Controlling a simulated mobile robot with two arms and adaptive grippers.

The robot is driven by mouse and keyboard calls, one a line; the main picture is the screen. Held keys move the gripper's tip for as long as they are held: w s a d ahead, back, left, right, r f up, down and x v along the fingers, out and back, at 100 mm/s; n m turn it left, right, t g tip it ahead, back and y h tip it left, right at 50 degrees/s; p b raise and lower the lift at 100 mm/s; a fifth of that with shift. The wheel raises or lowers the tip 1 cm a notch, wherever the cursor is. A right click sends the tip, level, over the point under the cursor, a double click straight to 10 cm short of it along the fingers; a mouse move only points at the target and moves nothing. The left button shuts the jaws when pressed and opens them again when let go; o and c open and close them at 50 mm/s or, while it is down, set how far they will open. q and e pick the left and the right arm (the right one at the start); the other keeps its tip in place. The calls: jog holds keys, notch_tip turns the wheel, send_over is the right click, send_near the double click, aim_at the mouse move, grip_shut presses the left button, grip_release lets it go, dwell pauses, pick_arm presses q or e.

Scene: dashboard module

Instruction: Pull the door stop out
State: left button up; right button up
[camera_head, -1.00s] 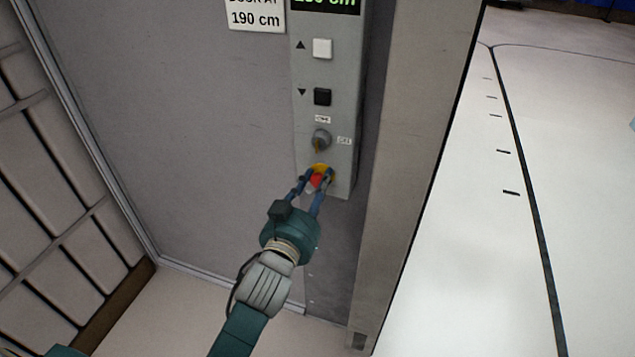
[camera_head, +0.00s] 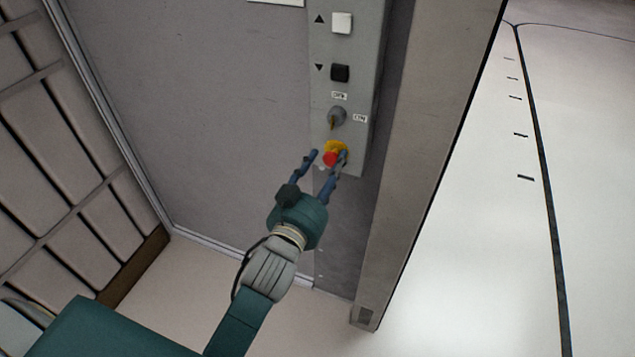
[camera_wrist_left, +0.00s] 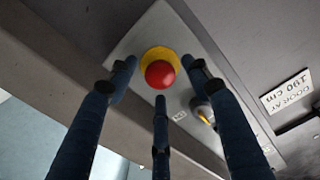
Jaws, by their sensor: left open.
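The door stop is a red mushroom button (camera_head: 330,159) on a yellow base at the bottom of the grey control panel (camera_head: 352,97). It also shows in the left wrist view (camera_wrist_left: 160,74), with the yellow ring around its far side. My left gripper (camera_head: 328,155) is open, with its fingers spread at the button. In the head view one finger is left of the button and another overlaps its right edge. In the wrist view the fingers reach toward the button from both sides and below, with gaps visible around the red cap. My right gripper is not in view.
Above the button are a key switch (camera_head: 337,117), a black down button (camera_head: 340,73) and a white up button (camera_head: 341,23). A beige post (camera_head: 425,130) stands right of the panel. A white floor (camera_head: 470,240) lies beyond it.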

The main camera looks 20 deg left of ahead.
pick_arm(q)
jog(key=s, duration=1.1)
jog(key=shift+a, duration=0.2)
jog(key=shift+w, duration=0.1)
jog(key=s+d+f+g, duration=0.1)
jog(key=s+f+g, duration=0.15)
jog(key=f, duration=1.05)
jog(key=s+d+f+g+h, duration=0.1)
jog(key=s+f+g, duration=0.15)
jog(key=f, duration=0.95)
jog(key=s+d+f+g, duration=0.1)
jog(key=f+g, duration=0.2)
jog(key=f, duration=1)
jog(key=s+a+f+g, duration=0.3)
jog(key=s+f+g, duration=0.1)
jog(key=s+f, duration=0.95)
jog(key=s+a+f+g, duration=0.2)
jog(key=s+f, duration=0.4)
jog(key=s, duration=0.3)
jog(key=s+a+f+g+y, duration=0.1)
jog(key=s+a+f+g, duration=0.2)
jog(key=s+f, duration=0.3)
jog(key=s+a, duration=0.1)
jog(key=s, duration=0.3)
jog(key=shift+f+n+y, duration=0.3)
